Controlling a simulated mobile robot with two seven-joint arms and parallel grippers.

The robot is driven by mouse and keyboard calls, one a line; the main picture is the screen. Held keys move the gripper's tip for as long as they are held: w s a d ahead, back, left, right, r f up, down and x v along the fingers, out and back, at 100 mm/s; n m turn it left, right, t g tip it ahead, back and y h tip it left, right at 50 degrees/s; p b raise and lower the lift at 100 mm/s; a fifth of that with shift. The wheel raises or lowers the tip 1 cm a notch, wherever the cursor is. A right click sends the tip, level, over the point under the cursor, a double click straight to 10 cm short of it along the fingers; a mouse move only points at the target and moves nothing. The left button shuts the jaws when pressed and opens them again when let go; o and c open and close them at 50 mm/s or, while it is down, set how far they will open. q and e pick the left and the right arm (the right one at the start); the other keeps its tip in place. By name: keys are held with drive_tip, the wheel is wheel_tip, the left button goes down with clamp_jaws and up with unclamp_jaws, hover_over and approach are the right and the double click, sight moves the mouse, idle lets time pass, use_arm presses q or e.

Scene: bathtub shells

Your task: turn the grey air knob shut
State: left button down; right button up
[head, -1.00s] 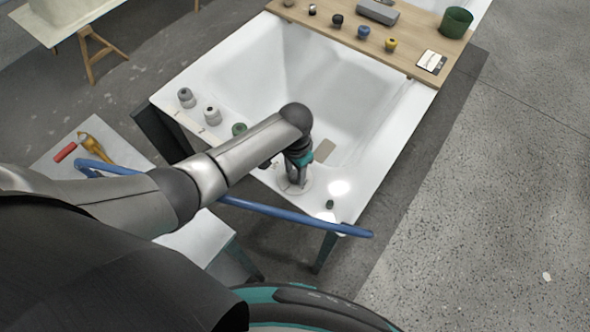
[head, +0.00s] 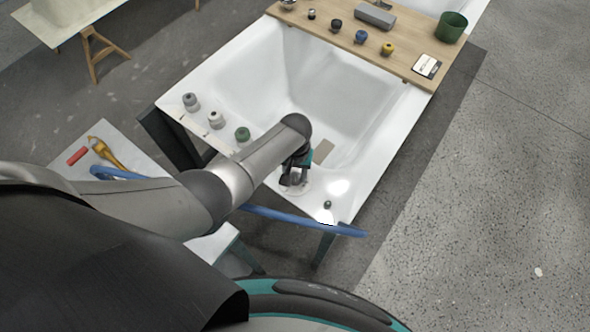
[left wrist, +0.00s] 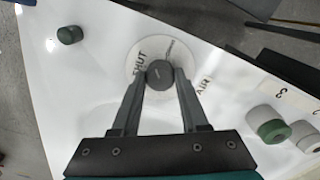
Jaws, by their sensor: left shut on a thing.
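The dark grey air knob (left wrist: 159,76) sits at the middle of a round white dial plate (left wrist: 133,59) on the tub's rim. Lettering reading "SHUT" is left of the knob and "AIR" is to its right, with a smaller label above right, too blurred to read. My left gripper (left wrist: 160,73) is shut on the knob, one finger on each side. I cannot tell which mark the knob points to. In the head view my left gripper (head: 292,180) reaches down onto the dial and mostly hides the knob. My right gripper is not in view.
A small dark cap (head: 327,205) stands on the rim near the corner. A green knob (head: 242,134) and two grey knobs (head: 215,119) stand along the left rim. A wooden board (head: 400,65) with several items spans the far side.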

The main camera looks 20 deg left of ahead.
use_arm(q)
drive_tip(key=n+p, duration=0.1)
drive_tip(key=n, duration=0.3)
drive_tip(key=shift+d+n, duration=0.1)
drive_tip(key=shift+n, duration=0.2)
drive_tip(key=n+p, duration=0.1)
drive_tip(key=n, duration=0.4)
drive_tip(key=shift+n, duration=0.3)
drive_tip(key=shift+c, duration=2.1)
unclamp_jaws()
